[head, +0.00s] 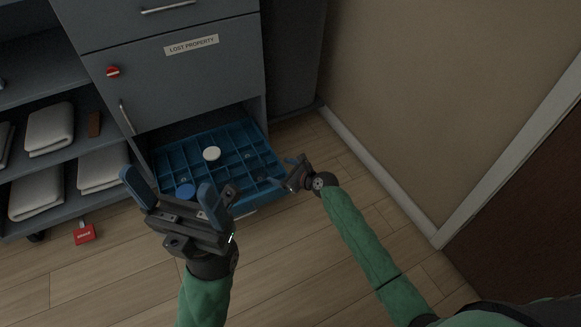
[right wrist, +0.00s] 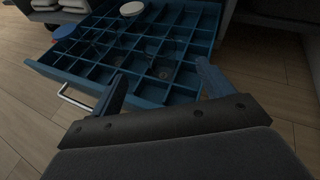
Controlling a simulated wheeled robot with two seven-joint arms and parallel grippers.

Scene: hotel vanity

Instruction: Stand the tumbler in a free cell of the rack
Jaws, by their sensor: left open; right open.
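The rack (head: 235,130) is a blue grid of square cells in the open bottom drawer. It also fills the upper part of the right wrist view (right wrist: 190,17). A white round top (head: 211,153) stands among its cells, also in the right wrist view (right wrist: 131,8). A blue round top (head: 185,190) is at its front left. Faint clear shapes show in some cells; I cannot tell which thing is the tumbler. My left gripper (head: 168,187) is open and empty in front of the drawer. My right gripper (head: 293,172) is open at the rack's right side, its fingers (right wrist: 160,82) apart.
A grey cabinet (head: 185,85) labelled "LOST PROPERTY" stands above the drawer. The drawer handle (right wrist: 75,100) sticks out in front. Wooden floor (head: 300,240) is clear towards the right wall.

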